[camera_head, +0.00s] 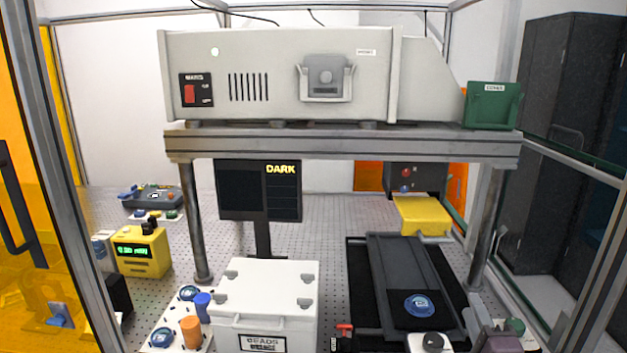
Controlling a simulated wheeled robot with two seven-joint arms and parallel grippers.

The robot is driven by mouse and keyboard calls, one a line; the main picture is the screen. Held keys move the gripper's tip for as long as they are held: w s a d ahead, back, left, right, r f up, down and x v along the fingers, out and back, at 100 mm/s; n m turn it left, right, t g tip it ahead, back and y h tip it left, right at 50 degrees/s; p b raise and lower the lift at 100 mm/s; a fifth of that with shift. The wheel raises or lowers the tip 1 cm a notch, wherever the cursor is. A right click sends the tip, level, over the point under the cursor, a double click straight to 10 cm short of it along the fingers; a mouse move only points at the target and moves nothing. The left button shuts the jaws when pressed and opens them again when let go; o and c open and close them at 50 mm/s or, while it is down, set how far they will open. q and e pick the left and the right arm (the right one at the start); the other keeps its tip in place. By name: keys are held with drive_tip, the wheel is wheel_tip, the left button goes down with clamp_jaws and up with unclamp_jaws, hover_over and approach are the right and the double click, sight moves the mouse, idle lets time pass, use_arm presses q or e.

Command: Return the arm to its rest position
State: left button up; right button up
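I cannot make out my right gripper for certain. A grey-mauve blocky shape (500,341) at the bottom edge, right of centre, may be part of it; it is cut off and shows no clear fingertips. I see nothing held there. My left gripper and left arm are not in view. The grey interferometer housing (275,75) stands on a raised metal shelf (340,147). Under the shelf, a dark screen (258,190) reads "DARK".
A white lidded bin (268,290) stands at front centre. Right of it is a black track (400,265) with a blue disc (419,304). A yellow meter (140,252) stands left. Shelf posts (194,225) and frame bars (62,160) are obstacles. The perforated tabletop (320,215) is partly bare.

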drive_tip(key=s+a+f+n+g+y, duration=0.1)
drive_tip(key=s+a+f+n+g, duration=0.3)
drive_tip(key=f, duration=0.3)
drive_tip(key=s+a+f+n+g, duration=0.2)
drive_tip(key=s+f+n+g, duration=0.1)
drive_tip(key=f+n+g, duration=0.3)
drive_tip(key=s+a+f+n+g, duration=0.2)
drive_tip(key=s+f+n+g, duration=0.1)
drive_tip(key=s+n, duration=0.3)
drive_tip(key=s+a+f+n+g, duration=0.1)
drive_tip(key=s+f+n+g, duration=0.25)
drive_tip(key=s, duration=0.45)
wheel_tip(320, 180, down, 33)
drive_tip(key=s+n+g+b, duration=0.1)
drive_tip(key=s+b, duration=0.1)
drive_tip(key=s, duration=0.1)
use_arm(q)
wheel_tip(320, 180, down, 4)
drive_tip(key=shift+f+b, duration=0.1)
drive_tip(key=shift+b, duration=1)
use_arm(e)
drive_tip(key=s+d+f+g, duration=0.1)
drive_tip(key=s+d+f, duration=0.2)
drive_tip(key=s+f, duration=1.6)
drive_tip(key=shift+d, duration=0.2)
drive_tip(key=shift+f+n+g, duration=0.1)
drive_tip(key=shift+n+g, duration=0.15)
